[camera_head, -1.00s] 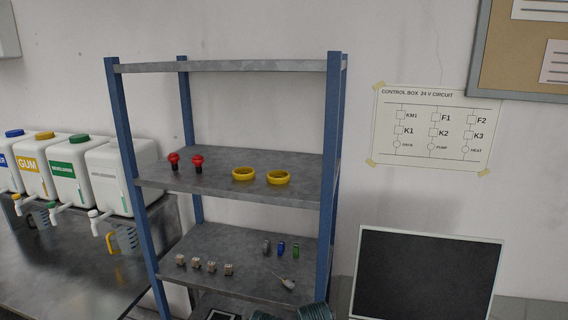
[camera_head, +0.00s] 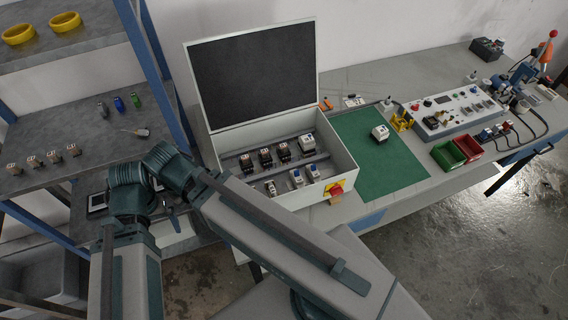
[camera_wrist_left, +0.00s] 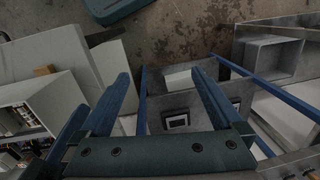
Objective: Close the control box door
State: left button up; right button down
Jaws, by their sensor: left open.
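The control box (camera_head: 330,174) is a light grey open-topped case on the workbench in the head view, with relays and other components inside. Its door (camera_head: 252,75), a dark panel in a pale frame, stands raised and open along the back edge. Part of the box (camera_wrist_left: 45,103) also shows at the left of the left wrist view. My right gripper is out of view.
A blue-post shelf (camera_head: 168,55) with small parts stands close to the left. A green mat (camera_head: 365,165) lies right of the box, with a control panel (camera_head: 455,110) and green and red bins (camera_head: 447,155) beyond. A red-and-yellow switch (camera_head: 337,190) sits on the box front.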

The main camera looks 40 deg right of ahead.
aim_at(244, 76)
jog(key=j+z, duration=0.45)
jog(key=j, duration=0.2)
jog(key=j+z, duration=0.45)
jog(key=j, duration=0.25)
jog(key=i+j+z, duration=0.25)
jog(key=j+z, duration=0.25)
jog(key=j, duration=0.15)
jog(key=i+j+z, duration=0.1)
jog(key=j+z, duration=0.2)
jog(key=j, duration=0.1)
